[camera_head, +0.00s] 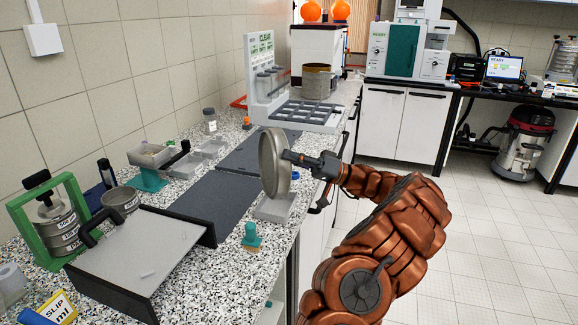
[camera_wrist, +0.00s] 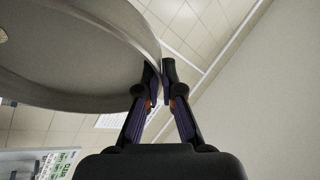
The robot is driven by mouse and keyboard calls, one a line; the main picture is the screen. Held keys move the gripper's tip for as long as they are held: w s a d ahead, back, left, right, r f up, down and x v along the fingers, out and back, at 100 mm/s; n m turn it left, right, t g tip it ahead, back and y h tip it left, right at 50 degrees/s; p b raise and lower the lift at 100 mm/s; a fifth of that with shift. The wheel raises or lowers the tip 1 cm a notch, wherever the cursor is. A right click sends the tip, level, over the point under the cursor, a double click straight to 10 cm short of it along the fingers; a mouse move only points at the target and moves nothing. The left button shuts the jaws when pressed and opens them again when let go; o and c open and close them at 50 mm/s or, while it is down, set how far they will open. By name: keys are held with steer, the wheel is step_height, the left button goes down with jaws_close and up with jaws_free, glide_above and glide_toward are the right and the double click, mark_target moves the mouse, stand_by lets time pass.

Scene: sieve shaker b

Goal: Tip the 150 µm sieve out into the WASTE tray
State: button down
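A round, shallow grey metal dish or sieve (camera_head: 273,163) is tilted up on edge above a small pale grey block (camera_head: 275,208) at the bench's front edge. I cannot read a mesh size on it, and whether it touches the block is unclear. My gripper (camera_head: 288,156) is at its upper right rim. In the wrist view the fingers (camera_wrist: 161,82) are closed around the rim of the round metal thing (camera_wrist: 75,50). A labelled metal sieve stack (camera_head: 62,232) stands in a green clamp frame at left. I can read no WASTE label on any tray.
A grey tray with black ends (camera_head: 140,262) lies at the front left. A small metal cup (camera_head: 120,200), small clear trays (camera_head: 208,147) and a teal-handled brush (camera_head: 251,236) are nearby. Dark mats (camera_head: 208,205) lie mid-bench.

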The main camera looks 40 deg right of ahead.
steer(key=shift+s+d+f+t+b, duration=0.25)
steer(key=shift+d+t+b, duration=0.2)
steer(key=shift+b, duration=2.15)
steer(key=shift+d+f+y+b, duration=0.1)
steer(key=shift+d+y+b, duration=0.3)
steer(key=shift+b, duration=0.55)
steer(key=shift+s+d+r+m+t+b, duration=0.25)
steer(key=shift+m+b, duration=0.15)
steer(key=shift+b, duration=0.35)
steer(key=shift+d+f+t, duration=0.15)
steer(key=shift+t, duration=0.15)
steer(key=shift+b, duration=0.4)
steer(key=b, duration=0.2)
steer(key=g+b, duration=0.1)
steer(key=b, duration=0.1)
steer(key=shift+d+f+n+h+b, duration=0.1)
steer(key=shift+d+n+h+b, duration=0.2)
steer(key=shift+h+b, duration=0.1)
steer(key=g+b, duration=0.1)
steer(key=b, duration=0.3)
steer(key=shift+a, duration=0.25)
